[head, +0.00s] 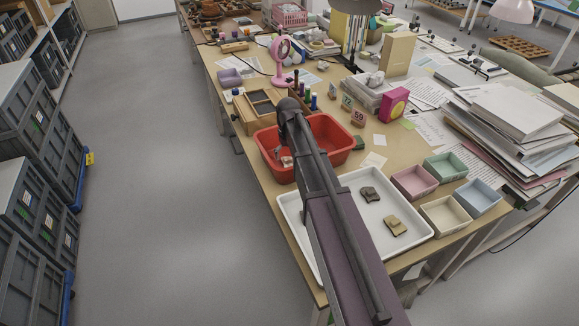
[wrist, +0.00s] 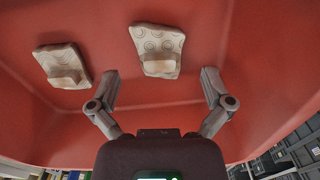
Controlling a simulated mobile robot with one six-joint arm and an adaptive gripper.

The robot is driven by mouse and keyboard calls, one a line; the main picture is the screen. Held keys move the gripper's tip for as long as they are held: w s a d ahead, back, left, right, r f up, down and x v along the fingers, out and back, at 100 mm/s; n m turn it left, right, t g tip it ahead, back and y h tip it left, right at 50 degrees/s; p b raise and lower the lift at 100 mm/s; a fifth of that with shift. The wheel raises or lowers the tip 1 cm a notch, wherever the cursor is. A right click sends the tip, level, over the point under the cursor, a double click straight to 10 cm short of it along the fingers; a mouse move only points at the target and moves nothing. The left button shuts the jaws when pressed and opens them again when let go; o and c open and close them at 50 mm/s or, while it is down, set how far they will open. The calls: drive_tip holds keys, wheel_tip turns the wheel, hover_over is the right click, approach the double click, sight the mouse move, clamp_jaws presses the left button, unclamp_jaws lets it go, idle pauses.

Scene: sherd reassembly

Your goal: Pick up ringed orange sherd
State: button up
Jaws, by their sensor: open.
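Two pale sherds lie in the red tub (head: 338,128). In the wrist view one sherd (wrist: 158,42) has stamped rings and a tan raised piece, and lies ahead, between the lines of my fingers. The other sherd (wrist: 62,65), with fainter marks and a similar raised piece, lies to the left. Neither looks clearly orange in this light. My gripper (wrist: 160,88) is open and empty, inside the tub and short of the ringed sherd. In the head view my arm hides much of the tub, and a pale sherd (head: 287,161) shows beside my gripper.
A white tray (head: 345,235) beside the tub holds a dark grey sherd (head: 369,194) and a tan sherd (head: 396,225). Pink (head: 414,181), green (head: 446,166), cream (head: 446,215) and blue (head: 478,196) boxes stand to its right. The tub's walls surround my gripper.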

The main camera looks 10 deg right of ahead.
drive_tip(key=shift+f+b, duration=0.8)
drive_tip(key=shift+f, duration=0.25)
drive_tip(key=c, duration=1.2)
